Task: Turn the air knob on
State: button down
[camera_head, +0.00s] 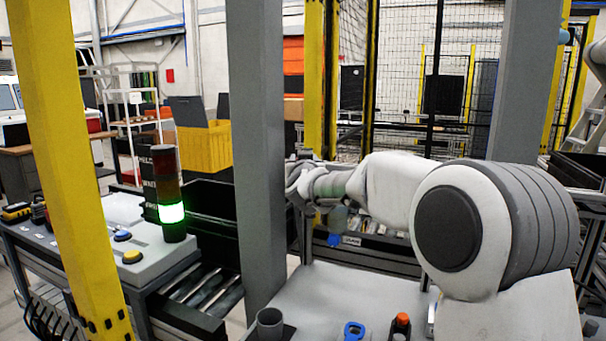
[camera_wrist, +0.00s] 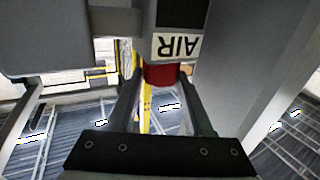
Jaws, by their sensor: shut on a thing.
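The red air knob (camera_wrist: 163,75) shows in the wrist view, just below a dark box with a white AIR label (camera_wrist: 177,46) that reads upside down. My gripper (camera_wrist: 161,84) has its two dark fingers on either side of the knob and is shut on it. The knob's turn position cannot be read. In the head view my arm reaches left to the grey post (camera_head: 256,130). The knob, its label and my fingertips cannot be made out there.
A yellow post (camera_head: 75,150) stands at the left. A signal tower (camera_head: 171,200) with a lit green lamp stands on a control panel beside yellow and blue buttons. In the front, a grey cup (camera_head: 270,322) and a blue item (camera_head: 354,330) sit on a pale surface.

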jog(key=shift+d+f+n+y+b, duration=0.2)
jog(key=shift+n+y+b, duration=0.45)
jog(key=shift+b, duration=1.2)
jog(key=shift+d+f+n+y+b, duration=0.1)
jog(key=shift+f+n+y+b, duration=0.25)
jog(key=shift+y+b, duration=1)
jog(key=b, duration=0.3)
jog(key=n+g+y+b, duration=0.1)
jog(key=b, duration=0.2)
jog(key=shift+w+d+r+n, duration=0.1)
jog(key=shift+d+r+n, duration=0.05)
jog(key=shift+n, duration=0.15)
jog(key=y+b, duration=0.1)
jog(key=n+g+y+b, duration=0.1)
jog(key=b, duration=0.1)
jog(key=shift+r+n+y, duration=0.2)
jog(key=shift+n+y, duration=0.1)
jog(key=shift+y, duration=0.1)
jog(key=shift+r+n+g+y+b, duration=0.15)
jog(key=shift+n+g+y+b, duration=0.35)
jog(key=shift+y, duration=0.1)
jog(key=shift+r+n+g+y, duration=0.15)
jog(key=shift+n+g+y, duration=0.25)
jog(key=shift+y, duration=0.1)
jog(key=shift+c, duration=1.5)
grip_release()
jog(key=shift+s+d+b, duration=0.45)
jog(key=shift+d+b, duration=0.05)
jog(key=b+v, duration=0.3)
jog(key=v, duration=1.3)
